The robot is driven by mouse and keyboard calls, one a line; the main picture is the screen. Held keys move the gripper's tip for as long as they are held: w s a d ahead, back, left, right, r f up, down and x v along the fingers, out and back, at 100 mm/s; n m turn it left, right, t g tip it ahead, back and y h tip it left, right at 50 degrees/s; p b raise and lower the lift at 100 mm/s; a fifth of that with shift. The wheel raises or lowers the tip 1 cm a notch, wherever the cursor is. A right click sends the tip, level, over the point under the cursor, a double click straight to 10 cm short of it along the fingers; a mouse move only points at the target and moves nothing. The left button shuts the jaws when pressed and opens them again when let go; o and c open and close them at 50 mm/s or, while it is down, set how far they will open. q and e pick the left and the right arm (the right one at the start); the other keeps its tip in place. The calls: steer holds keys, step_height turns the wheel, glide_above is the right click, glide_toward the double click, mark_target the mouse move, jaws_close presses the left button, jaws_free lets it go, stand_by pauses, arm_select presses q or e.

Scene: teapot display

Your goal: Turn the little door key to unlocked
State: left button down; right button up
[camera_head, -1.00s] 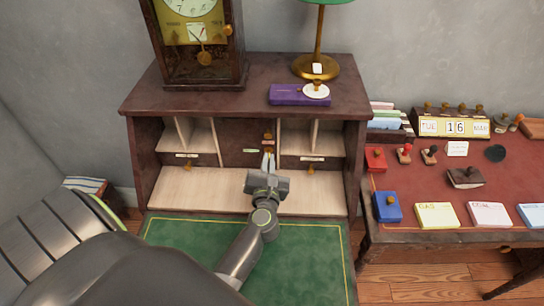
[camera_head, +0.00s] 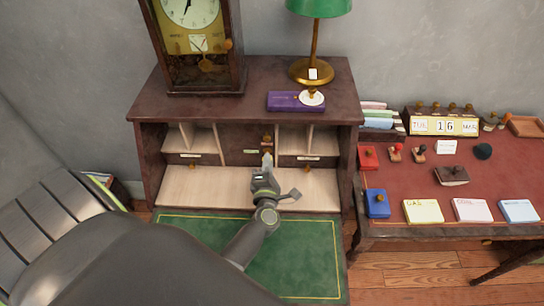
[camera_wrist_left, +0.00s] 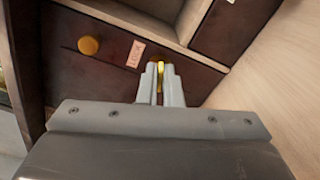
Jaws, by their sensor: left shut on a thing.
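The little door (camera_head: 240,144) is a dark wood panel in the middle of the desk's upper compartments. A round brass knob (camera_head: 267,139) is on it, and it also shows in the left wrist view (camera_wrist_left: 88,46). A small reddish label (camera_wrist_left: 136,53) lies between the knob and the key; its text is too small to read. The brass key (camera_wrist_left: 161,70) shows as a yellow sliver between my fingertips. My left gripper (camera_head: 267,160) is shut on the key, with its body rolled to one side. Most of the key is hidden by the fingers. My right gripper is not in view.
Pale open pigeonholes (camera_head: 195,137) flank the door. A pale shelf (camera_head: 215,185) and green writing mat (camera_head: 300,255) lie below. The desk top (camera_head: 345,95) holds a clock (camera_head: 200,50), a purple box (camera_head: 290,103) and a lamp (camera_head: 312,72). A red-topped table (camera_head: 420,185) stands right.

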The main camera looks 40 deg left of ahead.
arm_select(q)
steer(key=shift+w+d+r+m+p, duration=0.1)
steer(key=shift+w+r+m+p, duration=0.15)
steer(key=shift+m, duration=0.25)
steer(key=shift+w+r+m+p, duration=0.15)
steer(key=shift+m+p, duration=0.2)
steer(key=shift+m, duration=0.15)
steer(key=shift+w+f+m, duration=0.1)
steer(key=shift+m, duration=0.4)
steer(key=shift+f+m+p, duration=0.15)
steer(key=shift+m+p, duration=0.25)
steer(key=shift+p, duration=0.05)
steer(key=shift+s+a+f, duration=0.1)
steer(key=shift+s+a, duration=0.1)
steer(key=shift+s, duration=0.2)
steer(key=c, duration=1.6)
jaws_free()
steer(key=shift+s+a, duration=0.1)
steer(key=shift+a, duration=0.05)
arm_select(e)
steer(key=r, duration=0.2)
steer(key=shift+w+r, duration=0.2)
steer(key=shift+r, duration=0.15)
arm_select(q)
steer(key=shift+d+f, duration=0.1)
steer(key=shift+d, duration=0.1)
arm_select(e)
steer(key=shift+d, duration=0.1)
